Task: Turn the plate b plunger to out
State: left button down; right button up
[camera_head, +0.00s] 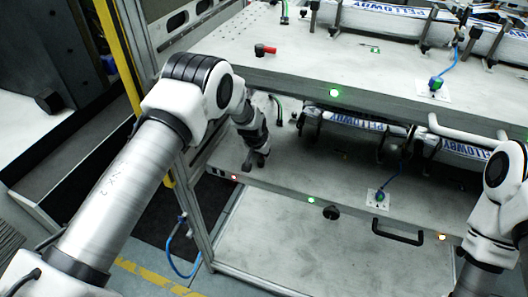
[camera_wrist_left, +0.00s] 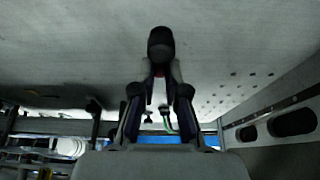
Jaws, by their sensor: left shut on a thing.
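My left gripper (camera_head: 256,158) reaches in under the upper plate, at the left end of the lower plate (camera_head: 290,185). In the left wrist view my left gripper (camera_wrist_left: 160,72) has its fingers closed together on a black rounded knob (camera_wrist_left: 160,43), which I take to be the plunger. In the head view the gripper hides most of that plunger, and I cannot tell which way it is turned. A similar plunger with a red handle (camera_head: 265,50) stands on the upper plate (camera_head: 230,45). My right gripper is out of the picture.
The upper plate's edge overhangs close to my left wrist. Printed rolls (camera_head: 352,124) lie farther back on the lower plate. A blue cable (camera_head: 393,178), a black pull handle (camera_head: 397,233) and a black knob (camera_head: 331,212) are to the right. A frame post (camera_head: 196,215) stands left.

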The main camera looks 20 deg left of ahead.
pick_arm(q)
jog(key=shift+f+n+b, duration=0.35)
jog(key=shift+n, duration=0.15)
jog(key=n+y+b, duration=0.1)
jog(key=n+b, duration=0.1)
jog(key=b, duration=0.2)
jog(key=n+y+b, duration=0.1)
jog(key=n+b, duration=0.2)
jog(key=b, duration=0.2)
jog(key=a+n+g+y+b, duration=0.1)
jog(key=n+b, duration=0.2)
jog(key=b, duration=0.1)
jog(key=shift+s+a+f+b, duration=0.1)
jog(key=shift+s+b, duration=0.15)
jog(key=shift+b, duration=0.15)
jog(key=shift+s+a+r+n+g+y+b, duration=0.1)
jog(key=shift+n+g+y+b, duration=0.1)
jog(key=shift+n+b, duration=0.3)
jog(key=shift+s+d+r+n+g+y+b, duration=0.1)
jog(key=shift+n+g+y+b, duration=0.15)
jog(key=shift+n, duration=0.45)
jog(key=shift+a+r+n+g+y+b, duration=0.15)
jog(key=shift+n+b, duration=0.25)
jog(key=shift+n, duration=0.2)
jog(key=c, duration=1.5)
grip_release()
jog(key=o, duration=0.3)
jog(key=shift+w, duration=0.15)
jog(key=shift+r, duration=0.1)
